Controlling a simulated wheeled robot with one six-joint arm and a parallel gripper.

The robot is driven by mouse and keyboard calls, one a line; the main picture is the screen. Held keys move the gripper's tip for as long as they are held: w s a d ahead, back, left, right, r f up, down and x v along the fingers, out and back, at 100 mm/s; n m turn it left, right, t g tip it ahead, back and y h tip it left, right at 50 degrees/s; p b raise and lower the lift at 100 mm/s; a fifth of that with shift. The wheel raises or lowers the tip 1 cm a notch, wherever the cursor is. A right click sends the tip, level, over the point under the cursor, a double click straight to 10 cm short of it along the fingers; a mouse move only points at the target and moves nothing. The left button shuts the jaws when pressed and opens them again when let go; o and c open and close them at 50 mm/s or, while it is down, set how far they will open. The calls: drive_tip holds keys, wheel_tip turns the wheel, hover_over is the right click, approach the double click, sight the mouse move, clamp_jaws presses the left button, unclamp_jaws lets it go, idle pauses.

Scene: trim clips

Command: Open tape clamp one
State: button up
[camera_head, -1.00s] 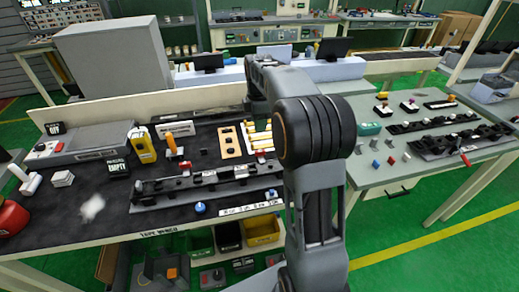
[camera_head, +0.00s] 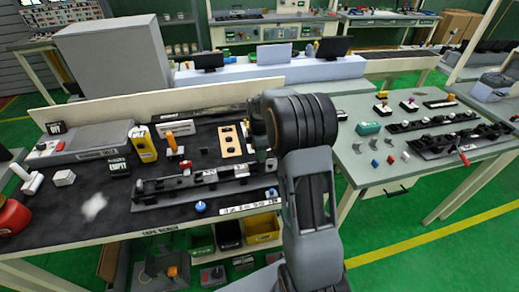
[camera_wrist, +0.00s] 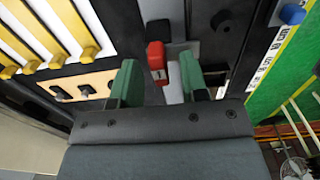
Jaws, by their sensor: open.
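A red clamp piece (camera_wrist: 156,62) with a "1" on it stands between my gripper's green fingers in the wrist view. My gripper (camera_wrist: 158,72) is open, one finger to each side of the red piece, with gaps showing; I cannot tell their difference in height. A grey metal part (camera_wrist: 180,62) lies just right of the red piece.
A wooden panel (camera_head: 230,141) with dark knobs lies behind the fixture. White strips with yellow ends (camera_wrist: 47,38) show in the wrist view. A blue knob (camera_head: 200,206) and a label strip (camera_head: 250,208) lie along the bench's front. A yellow device (camera_head: 144,143) stands to the left.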

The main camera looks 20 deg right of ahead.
clamp_jaws()
idle(0.4)
drive_tip(key=shift+m, duration=0.4)
drive_tip(key=m, duration=0.2)
drive_tip(key=shift+m, duration=0.4)
drive_tip(key=m+b, duration=0.1)
drive_tip(key=m, duration=0.2)
drive_tip(key=shift+w+m, duration=0.15)
drive_tip(key=shift+m, duration=0.25)
drive_tip(key=m, duration=0.4)
drive_tip(key=shift+d, duration=0.1)
drive_tip(key=shift+m, duration=2)
